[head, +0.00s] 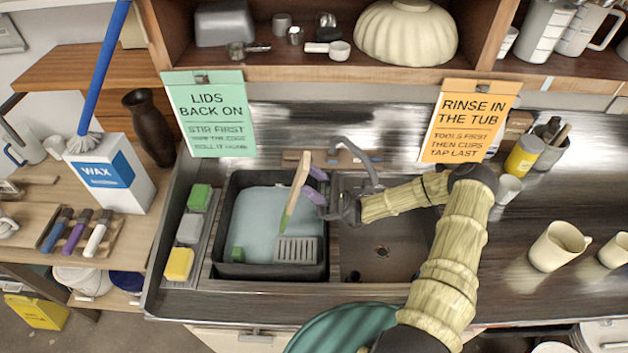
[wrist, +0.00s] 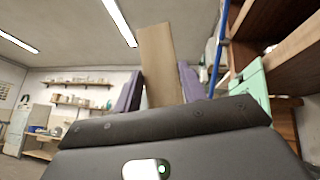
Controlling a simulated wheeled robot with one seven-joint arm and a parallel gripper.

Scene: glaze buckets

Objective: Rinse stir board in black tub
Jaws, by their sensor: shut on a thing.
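The stir board (head: 297,187) is a pale wooden strip with a green lower end, tilted over the black tub (head: 232,271). The tub holds pale blue water (head: 256,215). My gripper (head: 316,184) has purple fingers shut on the board's upper part, above the tub's right side. In the wrist view the bare wood of the board (wrist: 160,65) stands between the fingers. A grey slotted piece (head: 296,250) is at the tub's front right, below the board's green end. I cannot tell whether the two touch or whether the green end is in the water.
A small green block (head: 237,254) is in the tub's front left. Green, grey and yellow sponges (head: 180,264) lie on a strip left of the tub. A metal sink (head: 385,255) and tap (head: 362,155) are to the right. Cream jugs (head: 558,247) stand farther right.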

